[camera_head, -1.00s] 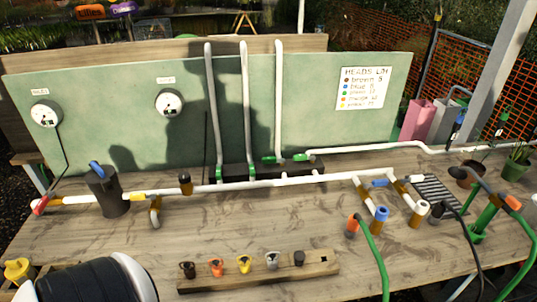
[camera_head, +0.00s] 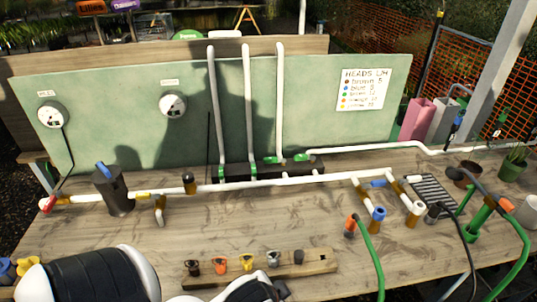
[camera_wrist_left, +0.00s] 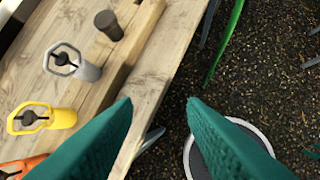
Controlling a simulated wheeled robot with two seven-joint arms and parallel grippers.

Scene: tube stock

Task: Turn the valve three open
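Three upright white pipes (camera_head: 279,100) rise in front of the green panel from a dark block (camera_head: 238,172) on the bench. Green valve handles sit at their feet: left (camera_head: 222,171), middle (camera_head: 253,170) and right (camera_head: 301,157), with another green piece (camera_head: 270,160) beside the right pipe. I cannot read any number, so which is valve three is unclear. My left arm crosses the bottom left of the head view, well in front of the valves. My left gripper (camera_wrist_left: 160,105) shows green fingers, apart and empty, over the bench's front edge. My right gripper is out of view.
A wooden rack (camera_head: 225,275) of coloured heads lies at the bench front, close to my left arm. A white pipe (camera_head: 330,177) runs across the bench. A dark canister (camera_head: 120,195) stands left; hoses and a green pump (camera_head: 483,215) stand right. The middle is mostly clear.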

